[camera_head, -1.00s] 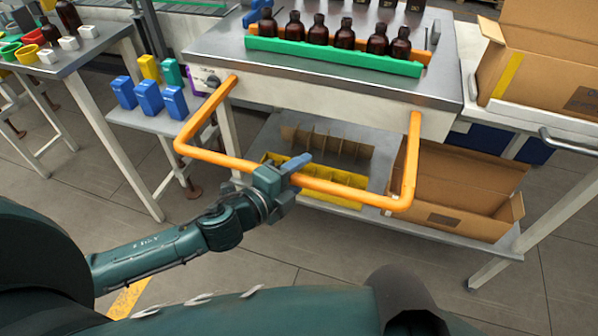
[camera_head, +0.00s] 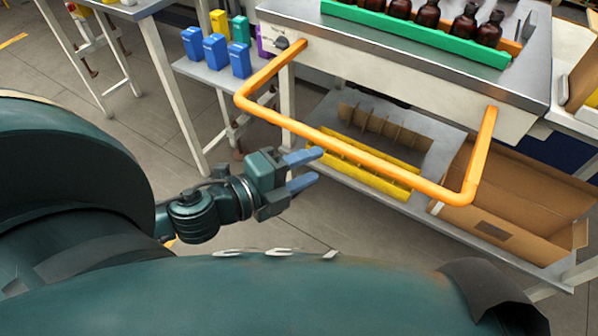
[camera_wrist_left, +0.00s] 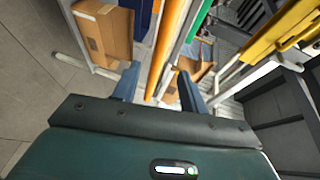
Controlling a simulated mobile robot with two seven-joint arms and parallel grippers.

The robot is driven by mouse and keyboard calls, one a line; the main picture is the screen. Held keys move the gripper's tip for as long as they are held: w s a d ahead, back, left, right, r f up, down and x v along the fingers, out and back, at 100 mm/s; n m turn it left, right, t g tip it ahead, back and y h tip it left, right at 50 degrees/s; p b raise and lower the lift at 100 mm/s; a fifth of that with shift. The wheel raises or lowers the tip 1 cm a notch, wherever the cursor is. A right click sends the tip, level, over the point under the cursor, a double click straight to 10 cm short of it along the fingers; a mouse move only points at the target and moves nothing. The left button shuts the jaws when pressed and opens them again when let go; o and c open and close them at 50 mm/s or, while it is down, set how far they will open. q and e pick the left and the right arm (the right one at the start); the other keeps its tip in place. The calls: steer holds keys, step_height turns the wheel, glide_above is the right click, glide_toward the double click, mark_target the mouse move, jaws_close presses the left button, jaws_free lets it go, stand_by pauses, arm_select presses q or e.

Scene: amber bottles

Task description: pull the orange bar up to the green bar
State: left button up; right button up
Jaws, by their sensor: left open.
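The orange handle bar (camera_head: 350,155) is a wide U fixed to the front of the metal table. The green bar (camera_head: 420,35) lies on the tabletop along the front of a row of brown bottles (camera_head: 428,14). A flat orange piece (camera_head: 511,46) shows behind the bottles, mostly hidden. My left gripper (camera_head: 316,168) is open and empty, just on the near side of the handle, with a small gap in the head view. In the left wrist view the handle (camera_wrist_left: 168,48) runs beyond and between the open fingers (camera_wrist_left: 158,88). My right gripper is out of view.
Below the handle, a lower shelf holds a yellow rack (camera_head: 372,176) and a cardboard divider (camera_head: 385,130). An open cardboard box (camera_head: 520,210) sits at right.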

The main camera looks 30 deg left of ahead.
arm_select(q)
steer(key=shift+s+a+r, duration=0.15)
steer(key=shift+s+a, duration=0.1)
steer(key=shift+s, duration=0.4)
steer(key=s+d+f+n+g+y+p, duration=0.1)
steer(key=s+d+f+n+g, duration=0.1)
steer(key=f+n, duration=0.6)
steer(key=s+d+f+n+g+y+p, duration=0.1)
steer(key=d+f+n+g+y+p, duration=0.1)
steer(key=f+n, duration=0.6)
steer(key=n, duration=0.3)
steer(key=shift+s+f, duration=0.4)
